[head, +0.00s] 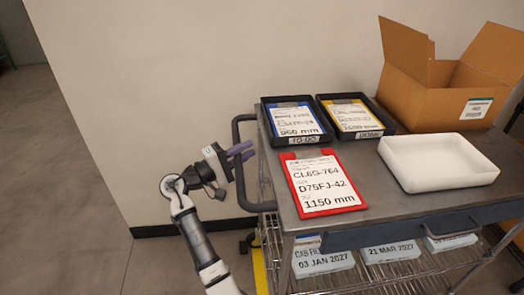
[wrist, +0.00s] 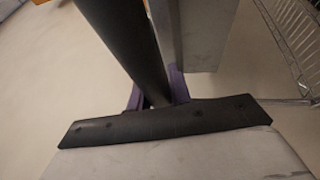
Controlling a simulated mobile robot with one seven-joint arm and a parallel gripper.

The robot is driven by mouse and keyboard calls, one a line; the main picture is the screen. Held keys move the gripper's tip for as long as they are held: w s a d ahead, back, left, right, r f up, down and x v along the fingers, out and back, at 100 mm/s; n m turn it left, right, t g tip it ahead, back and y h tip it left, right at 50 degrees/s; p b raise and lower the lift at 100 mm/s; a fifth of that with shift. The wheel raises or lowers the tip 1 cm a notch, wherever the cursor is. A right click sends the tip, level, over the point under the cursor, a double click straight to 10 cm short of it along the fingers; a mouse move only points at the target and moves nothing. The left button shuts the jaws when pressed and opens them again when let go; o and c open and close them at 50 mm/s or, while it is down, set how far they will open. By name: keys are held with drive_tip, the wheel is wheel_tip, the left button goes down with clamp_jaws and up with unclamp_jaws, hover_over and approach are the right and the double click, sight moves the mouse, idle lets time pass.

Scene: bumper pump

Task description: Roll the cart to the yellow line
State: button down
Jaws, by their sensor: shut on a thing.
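The cart (head: 383,195) is a grey metal table with a wire lower shelf, beside the wall. Its black handle (head: 239,183) is a looped bar on the left end, and it also shows in the wrist view (wrist: 118,38). My gripper (head: 242,151), with purple fingers, is shut on the upright part of this handle. In the wrist view the bar passes between the fingers (wrist: 155,92). A yellow line (head: 260,273) shows on the floor by the cart's left end; the cart hides part of it.
On top are a red clipboard (head: 324,183), two black trays (head: 265,112) (head: 387,119) with blue and yellow clipboards, a white tray (head: 440,180) and an open cardboard box (head: 440,100). Labelled packs (head: 322,262) lie on the lower shelf. The floor at left (head: 60,190) is clear.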

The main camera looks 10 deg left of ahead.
drive_tip(key=shift+s+a, duration=0.2)
drive_tip(key=shift+a, duration=0.35)
drive_tip(key=shift+s+a, duration=0.15)
drive_tip(key=shift+a, duration=0.35)
drive_tip(key=c, duration=1.3)
unclamp_jaws()
drive_tip(key=shift+a, duration=0.2)
drive_tip(key=b+v, duration=0.2)
drive_tip(key=v, duration=1.1)
drive_tip(key=shift+s+a+f, duration=0.2)
drive_tip(key=shift+a, duration=0.05)
